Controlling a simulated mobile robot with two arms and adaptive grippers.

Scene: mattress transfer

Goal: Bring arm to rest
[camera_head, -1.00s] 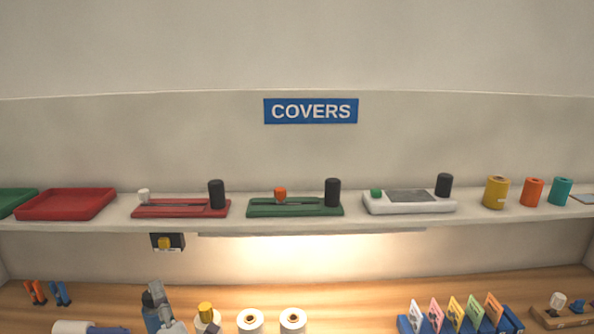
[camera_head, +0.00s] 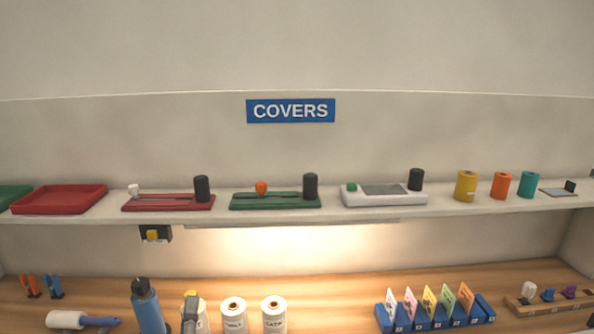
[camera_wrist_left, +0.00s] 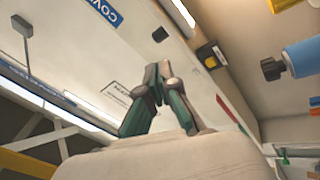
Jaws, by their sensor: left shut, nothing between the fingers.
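My left gripper (camera_wrist_left: 157,75) shows in the left wrist view. Its two grey-green fingers meet at the tips, and it is shut with nothing between them. The pale rounded part below it is my own. I cannot make the gripper out clearly in the head view. The blue bottle (camera_wrist_left: 303,57) with a black cap shows at the right of the wrist view, apart from the fingers. In the head view the same bottle (camera_head: 147,308) stands upright on the wooden bench. My right gripper is in neither view.
The upper shelf (camera_head: 225,220) holds a red tray (camera_head: 60,199), sealer-like devices and coloured rolls under the COVERS sign (camera_head: 291,111). A black-and-yellow box (camera_head: 155,234) hangs below it. Two white rolls (camera_head: 234,316) and a blue card rack (camera_head: 436,316) stand on the bench (camera_head: 335,300).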

